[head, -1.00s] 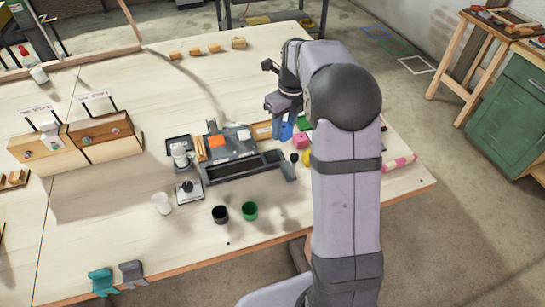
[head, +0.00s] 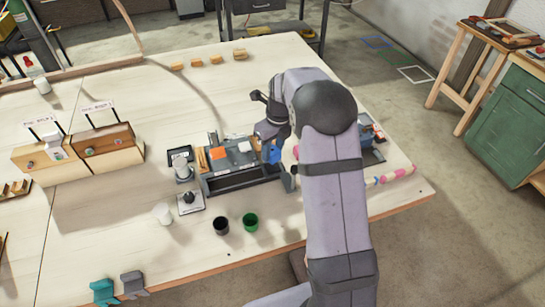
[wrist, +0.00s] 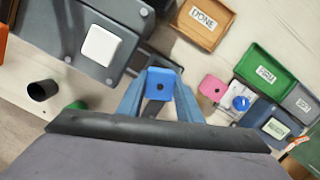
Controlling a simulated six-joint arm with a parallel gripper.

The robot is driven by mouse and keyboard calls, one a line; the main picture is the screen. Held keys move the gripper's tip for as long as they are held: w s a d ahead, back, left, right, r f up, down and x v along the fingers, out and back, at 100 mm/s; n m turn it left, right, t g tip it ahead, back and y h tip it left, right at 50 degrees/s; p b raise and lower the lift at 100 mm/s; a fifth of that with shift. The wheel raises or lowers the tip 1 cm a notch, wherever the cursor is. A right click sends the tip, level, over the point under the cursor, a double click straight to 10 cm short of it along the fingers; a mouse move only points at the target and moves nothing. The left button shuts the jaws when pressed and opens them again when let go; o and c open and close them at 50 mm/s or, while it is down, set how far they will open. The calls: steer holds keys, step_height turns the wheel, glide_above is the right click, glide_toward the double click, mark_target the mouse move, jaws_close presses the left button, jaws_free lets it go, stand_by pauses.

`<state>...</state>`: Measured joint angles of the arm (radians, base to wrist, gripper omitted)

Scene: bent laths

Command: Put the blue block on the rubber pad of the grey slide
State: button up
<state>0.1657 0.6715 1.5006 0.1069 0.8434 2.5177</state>
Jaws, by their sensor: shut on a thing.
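The blue block (wrist: 161,84), with a dark hole in its face, sits between the two fingers of my gripper (wrist: 160,97). My gripper (head: 271,146) is shut on it, and the block (head: 274,155) hangs at the right end of the grey slide fixture (head: 240,180) in the head view. In the wrist view the grey slide (wrist: 62,32) lies to the upper left of the block. It carries a white square (wrist: 100,45); I cannot tell whether this is the rubber pad. The block is apart from that square. My arm hides the table behind it in the head view.
A wooden DONE tray (wrist: 205,38), a green tray (wrist: 264,74) and a pink block (wrist: 212,87) lie to the right in the wrist view. A black cup (head: 220,226) and a green cup (head: 250,222) stand in front of the fixture.

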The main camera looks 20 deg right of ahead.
mark_target(272, 158)
steer(key=shift+f+p, duration=0.55)
steer(key=shift+f, duration=1.35)
steer(key=shift+f, duration=0.1)
steer(key=o, duration=1)
steer(key=shift+o, duration=0.2)
steer(key=r+b, duration=0.1)
steer(key=r, duration=0.3)
steer(key=s+r, duration=0.1)
steer(key=r, duration=0.3)
steer(key=r+b, duration=0.1)
steer(key=r, duration=0.3)
steer(key=shift+s+d+b, duration=0.35)
